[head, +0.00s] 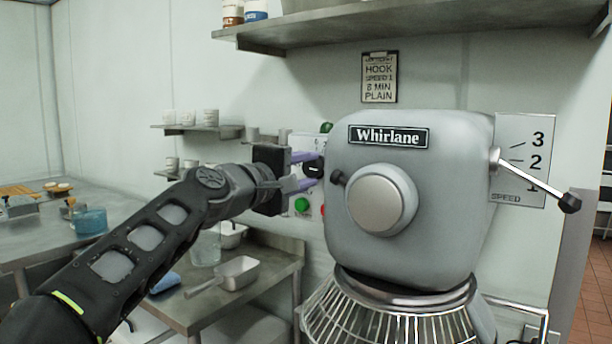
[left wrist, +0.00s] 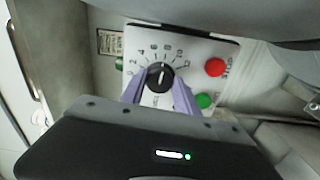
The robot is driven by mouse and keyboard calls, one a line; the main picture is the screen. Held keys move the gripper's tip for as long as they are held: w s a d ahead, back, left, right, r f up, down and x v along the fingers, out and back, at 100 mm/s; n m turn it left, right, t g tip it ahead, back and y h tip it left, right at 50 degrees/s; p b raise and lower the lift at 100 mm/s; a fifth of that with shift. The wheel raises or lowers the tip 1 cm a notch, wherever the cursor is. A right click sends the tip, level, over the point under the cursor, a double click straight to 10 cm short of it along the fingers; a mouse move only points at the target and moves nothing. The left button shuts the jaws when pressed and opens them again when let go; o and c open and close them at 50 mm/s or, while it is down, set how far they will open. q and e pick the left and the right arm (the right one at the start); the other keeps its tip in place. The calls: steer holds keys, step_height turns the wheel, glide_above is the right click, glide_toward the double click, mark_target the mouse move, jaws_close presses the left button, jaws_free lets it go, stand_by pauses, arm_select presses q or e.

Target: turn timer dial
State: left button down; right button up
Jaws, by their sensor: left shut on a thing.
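The timer dial (left wrist: 160,77) is a black round knob with a white pointer line, on a white panel (left wrist: 199,50) with numbers around it. My left gripper (left wrist: 158,92) has its purple fingers on either side of the dial, shut on it. In the head view the left gripper (head: 306,171) reaches from the left to the dial (head: 313,167) beside the mixer (head: 410,200). The pointer line stands roughly upright in the wrist picture. My right gripper is not in view.
A red button (left wrist: 215,67) and a green button (left wrist: 204,101) sit on the panel close to the fingers. The mixer's speed lever (head: 535,178) sticks out at right. A steel table (head: 190,312) with pans stands below my left arm. A shelf (head: 400,22) runs above.

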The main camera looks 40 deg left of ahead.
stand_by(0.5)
arm_select(q)
steer(key=c, duration=0.9)
jaws_free()
steer(key=s+b, duration=0.1)
steer(key=s, duration=0.6)
steer(key=shift+s+d, duration=0.1)
steer(key=shift+s, duration=0.3)
